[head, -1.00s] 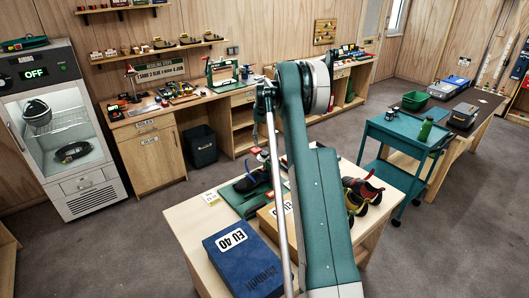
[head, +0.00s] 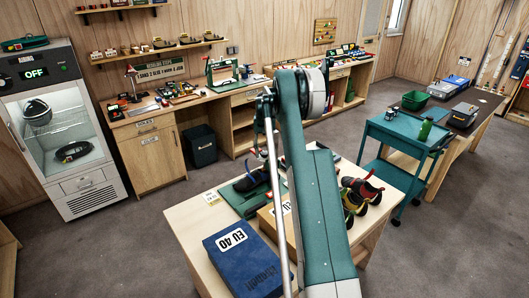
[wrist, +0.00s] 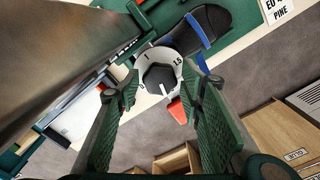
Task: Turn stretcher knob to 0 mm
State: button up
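In the wrist view, the stretcher knob (wrist: 159,78) is a dark faceted knob on a white dial (wrist: 151,57). My gripper (wrist: 160,88) is open, with one green finger to each side of the knob; contact is not clear. A dark shoe with a blue strap (wrist: 205,30) lies just beyond the dial. In the head view my arm hides the knob and my gripper.
A red piece (wrist: 177,111) sits just below the knob. The wooden table (head: 192,232) holds a blue EU 40 box (head: 243,257), a cardboard box (head: 268,222) and red and black shoes (head: 360,189). A teal cart (head: 397,131) stands to the right.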

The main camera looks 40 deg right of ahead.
jog(key=c, duration=0.6)
jog(key=shift+n+b, duration=0.5)
jog(key=shift+n, duration=0.2)
jog(key=o, duration=0.9)
jog(key=shift+r, duration=0.1)
